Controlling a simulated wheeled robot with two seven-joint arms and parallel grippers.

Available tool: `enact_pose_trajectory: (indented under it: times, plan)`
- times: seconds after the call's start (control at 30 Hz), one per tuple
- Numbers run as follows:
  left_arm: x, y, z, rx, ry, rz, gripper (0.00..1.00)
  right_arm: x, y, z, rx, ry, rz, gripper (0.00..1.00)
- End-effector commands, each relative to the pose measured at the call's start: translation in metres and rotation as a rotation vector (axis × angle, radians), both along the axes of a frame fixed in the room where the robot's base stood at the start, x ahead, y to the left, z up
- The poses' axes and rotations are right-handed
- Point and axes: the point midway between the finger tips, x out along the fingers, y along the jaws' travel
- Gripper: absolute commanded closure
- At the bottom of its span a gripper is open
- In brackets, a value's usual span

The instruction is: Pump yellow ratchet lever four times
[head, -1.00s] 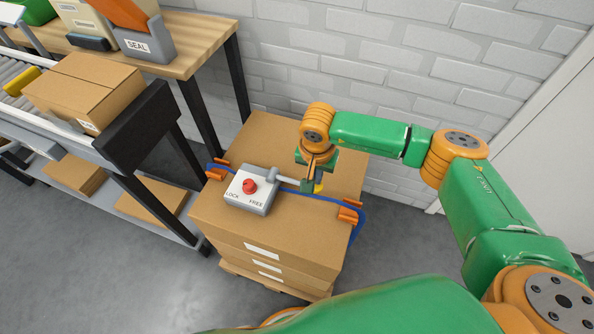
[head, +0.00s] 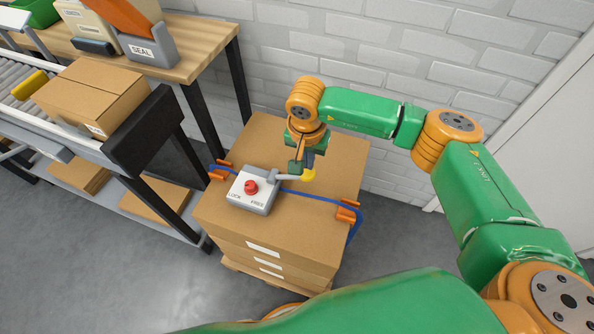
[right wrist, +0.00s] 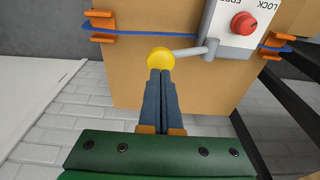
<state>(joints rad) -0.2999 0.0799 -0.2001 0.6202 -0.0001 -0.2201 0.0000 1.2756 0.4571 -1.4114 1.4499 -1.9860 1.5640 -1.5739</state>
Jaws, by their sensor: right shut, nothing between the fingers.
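The ratchet box (head: 253,205), grey with a white top, sits on the top carton with a blue strap running to it. Its red knob (head: 251,187) is between the LOCK and FREE labels; which one it points to is unclear. The grey lever arm (head: 287,177) reaches right from the box to a yellow knob (head: 309,175). My right gripper (head: 297,166) is shut and empty at the yellow knob. In the right wrist view, its closed fingertips (right wrist: 160,74) are right at the yellow knob (right wrist: 159,59); contact is hard to tell. My left gripper is out of view.
The strapped carton stack (head: 310,228) has orange strap guards (head: 348,211) at its edges. A conveyor with a carton (head: 92,94) and a wooden bench (head: 200,57) stand at left. A brick wall (head: 400,60) is behind. Grey floor is open in front.

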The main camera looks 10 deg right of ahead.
Motion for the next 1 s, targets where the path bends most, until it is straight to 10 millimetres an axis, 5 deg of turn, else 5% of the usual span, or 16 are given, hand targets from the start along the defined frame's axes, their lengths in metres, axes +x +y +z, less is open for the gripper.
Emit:
enact_pose_trajectory:
  times: [1.0]
  plan:
    - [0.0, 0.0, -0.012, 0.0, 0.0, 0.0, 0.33, 0.0, 0.0, -0.013, 0.0, 0.0, 0.0, 1.0]
